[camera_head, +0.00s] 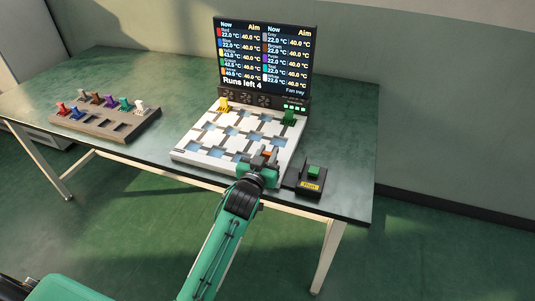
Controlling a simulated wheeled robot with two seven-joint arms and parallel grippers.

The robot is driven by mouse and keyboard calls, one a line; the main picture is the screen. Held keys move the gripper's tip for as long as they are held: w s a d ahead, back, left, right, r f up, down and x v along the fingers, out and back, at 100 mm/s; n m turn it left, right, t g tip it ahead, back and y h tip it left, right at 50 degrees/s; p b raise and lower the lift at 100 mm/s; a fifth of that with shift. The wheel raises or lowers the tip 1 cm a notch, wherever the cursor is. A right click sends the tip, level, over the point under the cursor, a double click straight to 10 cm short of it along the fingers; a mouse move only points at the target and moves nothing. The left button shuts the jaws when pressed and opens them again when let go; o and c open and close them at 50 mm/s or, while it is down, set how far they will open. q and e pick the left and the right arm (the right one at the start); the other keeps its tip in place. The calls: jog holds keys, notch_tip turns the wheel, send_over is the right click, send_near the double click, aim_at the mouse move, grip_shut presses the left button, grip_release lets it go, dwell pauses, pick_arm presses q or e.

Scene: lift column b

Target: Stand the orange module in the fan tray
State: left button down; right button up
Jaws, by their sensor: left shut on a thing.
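The fan tray (186,153) is a pale board with bluish square openings, in the middle of the table. A yellow module (224,104) stands at its back left and a green module (289,118) at its back right. My left gripper (265,160) is over the tray's front right part, shut on the orange module (268,154). Only a small bit of orange shows. The gripper hides the rest, so I cannot tell whether the module touches the tray. My right gripper is not in view.
A screen (263,58) behind the tray reads "Runs left 4". A black box (310,187) with a green button stands close right of my gripper. A dark rack (135,133) with several coloured modules and empty slots lies left. The table (140,75) is clear behind the rack.

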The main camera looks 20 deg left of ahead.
pick_arm(q)
jog(key=shift+f, duration=0.15)
jog(key=c, duration=1.1)
grip_release()
jog(key=shift+s+r, duration=0.1)
jog(key=shift+r, duration=0.1)
jog(key=s, duration=1.1)
jog(key=s+f+g, duration=0.4)
jog(key=f, duration=0.6)
jog(key=s+f+g, duration=0.4)
jog(key=s+f, duration=0.1)
jog(key=f, duration=0.5)
jog(key=s+f+g, duration=0.2)
jog(key=s+f, duration=0.3)
jog(key=s, duration=0.1)
jog(key=s+a+f+m+g, duration=0.1)
jog(key=s+f+g, duration=0.2)
jog(key=s+f, duration=0.2)
jog(key=s+f+g, duration=0.2)
jog(key=s+f, duration=0.3)
jog(key=s, duration=0.2)
jog(key=shift+a+m+g, duration=0.2)
jog(key=shift+m+g, duration=0.1)
jog(key=shift+g, duration=0.1)
